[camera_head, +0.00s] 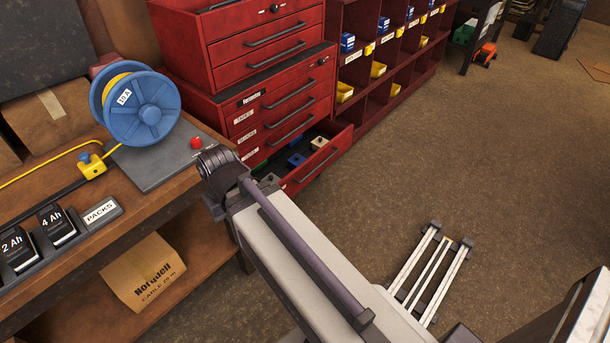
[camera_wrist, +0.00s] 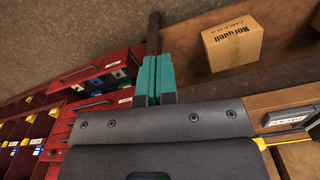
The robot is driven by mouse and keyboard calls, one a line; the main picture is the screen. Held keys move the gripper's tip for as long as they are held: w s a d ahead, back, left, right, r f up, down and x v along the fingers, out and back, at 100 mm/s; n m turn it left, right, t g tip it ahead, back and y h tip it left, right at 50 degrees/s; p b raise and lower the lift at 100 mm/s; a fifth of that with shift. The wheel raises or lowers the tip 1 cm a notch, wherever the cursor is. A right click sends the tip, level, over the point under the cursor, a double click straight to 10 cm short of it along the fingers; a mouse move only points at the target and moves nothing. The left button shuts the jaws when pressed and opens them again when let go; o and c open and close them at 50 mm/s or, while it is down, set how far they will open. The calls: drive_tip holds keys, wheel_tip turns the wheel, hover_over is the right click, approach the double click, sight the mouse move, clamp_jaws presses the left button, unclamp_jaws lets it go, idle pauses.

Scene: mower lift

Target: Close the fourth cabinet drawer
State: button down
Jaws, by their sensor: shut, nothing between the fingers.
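The red cabinet (camera_head: 222,108) stands against the wall in the head view. Its fourth drawer (camera_head: 333,162), the lowest one showing, is pulled out, and small blue, white and yellowish boxes lie inside. The drawers above it look shut. In the wrist view, which is tilted, the open drawer (camera_wrist: 99,66) is at the left. My gripper (camera_wrist: 156,76) shows there with teal finger pads together, shut and empty. It appears just right of the drawer in that picture; I see no clear contact. In the head view my arm hides the gripper and part of the drawer's near side.
A workbench (camera_head: 180,192) with a blue cable reel (camera_head: 142,108) and battery packs stands at the left. A cardboard box (camera_head: 142,272) sits on its lower shelf. Red bin shelving (camera_head: 358,80) adjoins the cabinet.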

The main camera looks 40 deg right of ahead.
drive_tip(key=w+d+f+m+b, duration=0.1)
drive_tip(key=d+f+b, duration=0.4)
drive_tip(key=f+b, duration=0.3)
drive_tip(key=w+d+f+m+b, duration=0.2)
drive_tip(key=d+f+b, duration=0.2)
drive_tip(key=f+b, duration=0.4)
drive_tip(key=w+d+f+m+t+y+b, duration=0.1)
drive_tip(key=w+d+f+m+t+b, duration=0.3)
drive_tip(key=d+f+b, duration=0.65)
drive_tip(key=w+d+f+m+t+y+b, duration=0.15)
drive_tip(key=w+d+f+m+b, duration=0.35)
drive_tip(key=d+f+b, duration=0.55)
drive_tip(key=w+d+r+m+t+p, duration=0.1)
drive_tip(key=w+d+r+m+t, duration=0.3)
drive_tip(key=w+r, duration=0.15)
drive_tip(key=w+r+b+x, duration=0.1)
drive_tip(key=b+x, duration=0.5)
drive_tip(key=x, duration=0.8)
drive_tip(key=shift+w+r+h+b, duration=0.2)
drive_tip(key=shift+r+h+b, duration=0.1)
drive_tip(key=shift+h+b, duration=0.1)
drive_tip(key=shift+d, duration=0.15)
